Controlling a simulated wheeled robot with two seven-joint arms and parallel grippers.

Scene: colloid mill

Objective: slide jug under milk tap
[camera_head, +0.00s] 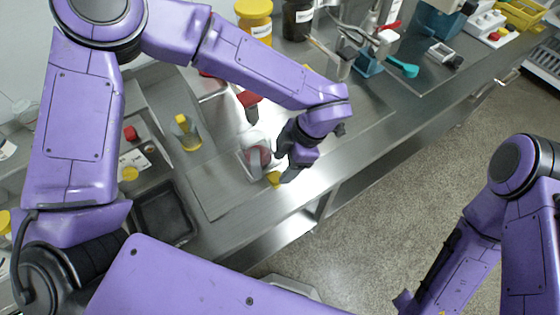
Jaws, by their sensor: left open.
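A clear jug (258,156) with dark red showing in it stands on the steel counter, left of my left gripper. My left gripper (281,160) is open beside the jug, its dark fingers pointing left and down toward it. Whether a finger touches the jug I cannot tell. A red tap-like part (249,99) shows just behind the jug, under my left forearm; I cannot tell whether it is the milk tap. My left arm hides part of the machine there. My right arm is at the lower right, and its gripper is not visible.
A yellow-capped flask (187,134) stands left of the jug. A dark tray (163,210) lies nearer left. A yellow-lidded jar (254,17) and a dark bottle (297,19) stand behind. The counter's front edge (330,190) runs close to my left gripper.

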